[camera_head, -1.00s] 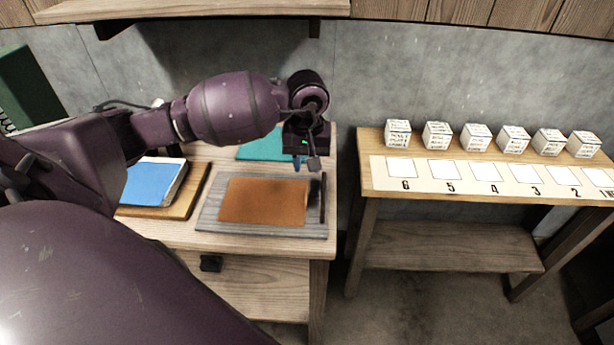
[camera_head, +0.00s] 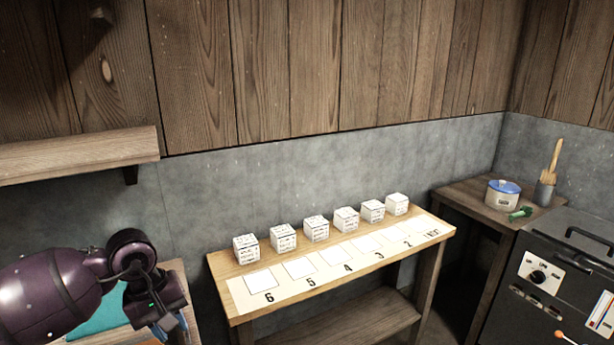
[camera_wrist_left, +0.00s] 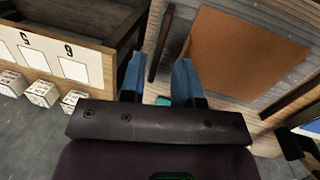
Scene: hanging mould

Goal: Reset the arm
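My left arm comes in at the lower left of the head view, and its gripper (camera_head: 176,326) hangs by the teal sheet (camera_head: 98,318) on the left table. In the left wrist view the two blue fingers of this gripper (camera_wrist_left: 160,78) stand apart with nothing held between them. Beyond them are a brown sheet (camera_wrist_left: 245,52) on a grey board and a dark bar (camera_wrist_left: 160,44). My right gripper does not show in either view.
A wooden bench (camera_head: 330,268) bears several white cubes behind a numbered strip (camera_head: 285,292). A side table at the right holds a blue-lidded pot (camera_head: 502,195) and a green object (camera_head: 520,214), beside a dark stove (camera_head: 560,275). A wall shelf (camera_head: 75,155) is above my arm.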

